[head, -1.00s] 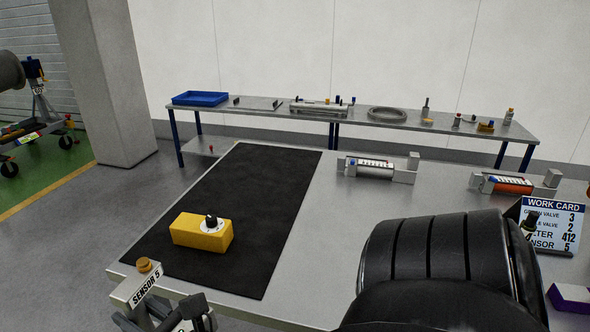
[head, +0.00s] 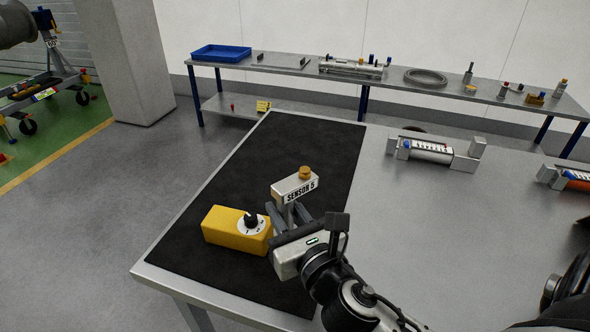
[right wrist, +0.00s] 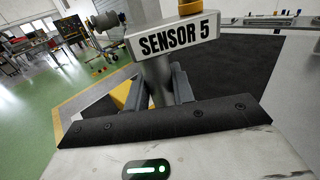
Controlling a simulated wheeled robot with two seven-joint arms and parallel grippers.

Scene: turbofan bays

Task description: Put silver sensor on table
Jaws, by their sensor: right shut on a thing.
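The silver sensor (head: 296,188), a block labelled "SENSOR 5" with an orange-brown cap on top, is upright over the black mat on the table (head: 425,225). My right gripper (head: 291,214) is shut on its grey stem from below the label. The right wrist view also shows the sensor (right wrist: 178,38) with its stem between the fingers (right wrist: 160,88). The stem's lower end is hidden by the gripper, so I cannot tell whether it touches the mat. My left gripper is not in view.
A yellow box (head: 228,229) with a black knob sits on the mat (head: 315,150), close left of my right gripper. A silver cylinder in a holder (head: 430,152) stands farther back on the table. The table between them is clear. A rear bench (head: 400,83) carries a blue tray (head: 221,52).

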